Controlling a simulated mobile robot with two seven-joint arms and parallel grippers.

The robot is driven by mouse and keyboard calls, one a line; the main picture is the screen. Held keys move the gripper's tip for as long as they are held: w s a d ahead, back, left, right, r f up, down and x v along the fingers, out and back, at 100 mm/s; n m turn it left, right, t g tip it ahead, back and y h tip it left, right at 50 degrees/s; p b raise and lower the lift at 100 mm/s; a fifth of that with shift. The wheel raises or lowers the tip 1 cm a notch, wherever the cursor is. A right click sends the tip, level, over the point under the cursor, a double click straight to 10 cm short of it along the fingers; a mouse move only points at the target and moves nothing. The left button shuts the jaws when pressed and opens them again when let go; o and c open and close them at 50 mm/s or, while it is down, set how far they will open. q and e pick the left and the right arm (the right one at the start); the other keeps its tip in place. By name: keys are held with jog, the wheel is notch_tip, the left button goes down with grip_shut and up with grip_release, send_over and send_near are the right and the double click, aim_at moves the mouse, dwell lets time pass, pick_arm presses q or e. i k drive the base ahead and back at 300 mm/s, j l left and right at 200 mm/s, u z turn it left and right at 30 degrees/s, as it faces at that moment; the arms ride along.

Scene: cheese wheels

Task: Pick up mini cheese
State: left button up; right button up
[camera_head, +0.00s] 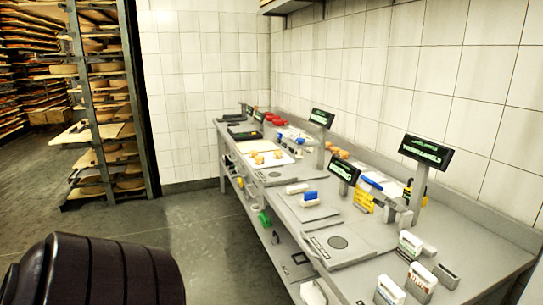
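No thing here is plainly marked as the mini cheese. Small orange-tan pieces (259,159) lie on a white board (284,160) towards the far half of the grey counter; they may be mini cheeses, but they are too small to tell. More orange pieces (338,153) sit near the wall side of the counter. Larger cheese wheels (104,67) lie on the rack at the left. Neither of my grippers shows in this view. A dark, ribbed rounded part fills the bottom left corner, with no fingers visible.
The long grey counter (350,258) runs along the tiled right wall. It carries scales (338,243), display screens (425,152), white boxes (421,279), red items (275,119) and blue-and-white items (310,198). A lower shelf holds small things. The grey floor (200,230) left of the counter is clear.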

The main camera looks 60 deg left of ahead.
aim_at(253, 154)
jog(key=u, duration=2.2)
jog(key=i+j+z, duration=0.1)
jog(key=i+j, duration=2.65)
jog(key=z, duration=0.05)
